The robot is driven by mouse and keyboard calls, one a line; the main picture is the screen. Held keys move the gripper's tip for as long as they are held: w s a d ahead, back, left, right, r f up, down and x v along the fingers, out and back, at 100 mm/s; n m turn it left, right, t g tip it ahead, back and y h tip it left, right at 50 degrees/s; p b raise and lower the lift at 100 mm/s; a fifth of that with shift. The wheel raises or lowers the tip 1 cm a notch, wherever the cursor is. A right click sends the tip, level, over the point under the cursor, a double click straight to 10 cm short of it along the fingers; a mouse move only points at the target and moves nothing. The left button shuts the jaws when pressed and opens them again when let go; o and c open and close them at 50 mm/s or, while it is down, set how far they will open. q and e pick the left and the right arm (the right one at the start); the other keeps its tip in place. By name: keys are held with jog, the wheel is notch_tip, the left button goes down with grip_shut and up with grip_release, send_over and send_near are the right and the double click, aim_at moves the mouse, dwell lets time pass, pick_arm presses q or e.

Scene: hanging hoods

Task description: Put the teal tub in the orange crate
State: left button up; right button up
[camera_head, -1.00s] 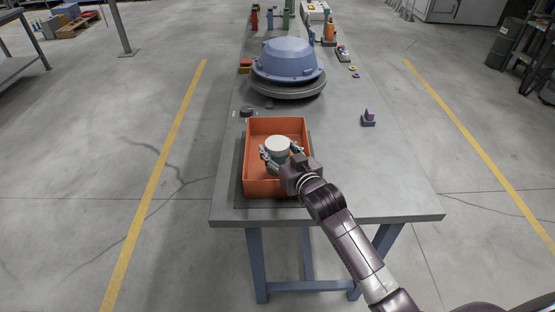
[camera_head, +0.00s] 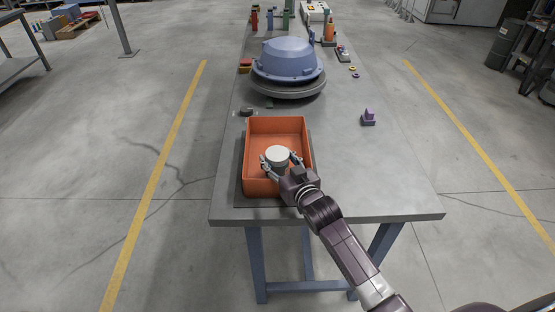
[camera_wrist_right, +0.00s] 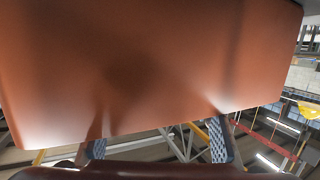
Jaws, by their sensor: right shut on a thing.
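The orange crate (camera_head: 249,150) stands near the front end of the long grey table. The tub (camera_head: 277,154) shows a round, pale lid and a greyish side below it; I cannot make out a teal colour. It looks upright and lies within the crate's outline, toward the near part. My right gripper (camera_head: 278,163) is shut on it, with one finger on each side. I cannot tell whether the tub touches the crate floor. In the right wrist view an orange wall (camera_wrist_right: 150,70) fills the upper part, and my finger pads show below it. My left gripper is not in view.
A dark mat (camera_head: 239,185) lies under the crate. A large blue hood (camera_head: 288,58) sits behind it on the table. A small purple piece (camera_head: 369,117) is to the right, and a dark round piece (camera_head: 247,112) is just behind the crate. The table's right front is clear.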

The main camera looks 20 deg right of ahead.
jog(key=o, duration=1.5)
jog(key=shift+s+f, duration=0.3)
jog(key=shift+f, duration=0.6)
jog(key=shift+o, duration=0.2)
jog(key=shift+r+g, duration=0.1)
jog(key=shift+g, duration=0.2)
jog(key=shift+a+r, duration=0.1)
jog(key=shift+r, duration=0.15)
jog(key=shift+s+r+p, duration=0.15)
jog(key=shift+r+p, duration=0.05)
jog(key=shift+p, duration=0.1)
jog(key=v, duration=1.1)
jog(key=shift+r+b, duration=0.3)
jog(key=shift+r, duration=0.1)
jog(key=shift+s, duration=0.1)
